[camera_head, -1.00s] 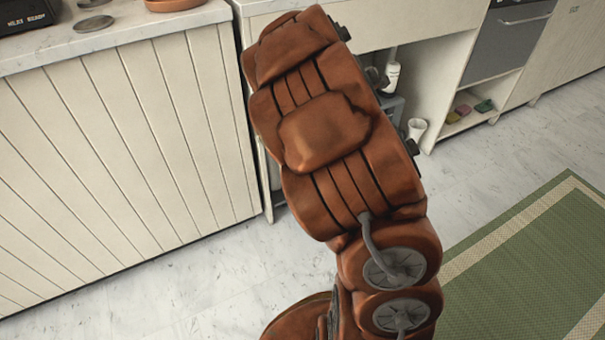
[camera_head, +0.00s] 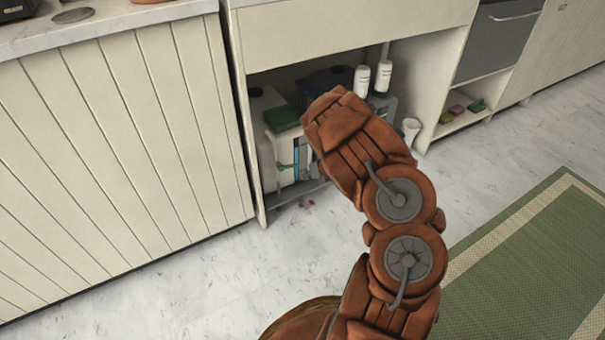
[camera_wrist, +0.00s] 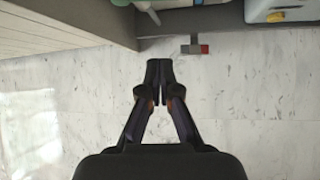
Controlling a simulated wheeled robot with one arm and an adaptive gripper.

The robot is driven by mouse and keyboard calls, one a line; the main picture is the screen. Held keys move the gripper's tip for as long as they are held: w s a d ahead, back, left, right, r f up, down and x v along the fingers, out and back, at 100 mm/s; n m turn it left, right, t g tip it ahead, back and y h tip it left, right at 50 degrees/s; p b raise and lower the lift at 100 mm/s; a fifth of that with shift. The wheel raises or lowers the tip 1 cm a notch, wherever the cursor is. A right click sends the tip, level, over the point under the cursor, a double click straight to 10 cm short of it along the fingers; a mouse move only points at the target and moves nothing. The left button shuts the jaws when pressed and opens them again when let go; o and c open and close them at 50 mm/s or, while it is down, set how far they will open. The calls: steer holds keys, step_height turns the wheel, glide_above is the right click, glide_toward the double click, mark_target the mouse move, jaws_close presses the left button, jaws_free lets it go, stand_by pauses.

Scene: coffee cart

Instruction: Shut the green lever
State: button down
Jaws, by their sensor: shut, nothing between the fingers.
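Inside the open under-counter bay, green parts show around a white container. A green block (camera_head: 282,117) sits at its top and a small green piece (camera_head: 286,165) on its front side. I cannot tell from this view which, if either, is the green lever. In the wrist view only a sliver of green shows at the top edge. My gripper (camera_wrist: 159,80) is shut and empty, over the pale floor in front of the bay in the wrist view. In the head view my arm hides the gripper and part of the bay.
White bottles (camera_head: 383,76) and a white cup (camera_head: 411,130) stand in the bay's right part. A small red and grey piece (camera_wrist: 196,48) lies on the floor near the bay's edge. A panelled cabinet (camera_head: 110,150) stands left. A green rug (camera_head: 530,265) lies right.

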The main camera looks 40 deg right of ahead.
steer(key=b+x, duration=0.2)
steer(key=x, duration=0.8)
steer(key=shift+w+d+r+b, duration=0.1)
steer(key=shift+w+d+r, duration=0.15)
steer(key=shift+r, duration=0.4)
steer(key=shift+w+d+r+b, duration=0.15)
steer(key=shift+w+r, duration=0.2)
steer(key=shift+r, duration=0.25)
steer(key=shift+w+d+r+b, duration=0.15)
steer(key=shift+w+r, duration=0.15)
steer(key=shift+r, duration=0.35)
steer(key=shift+d, duration=0.1)
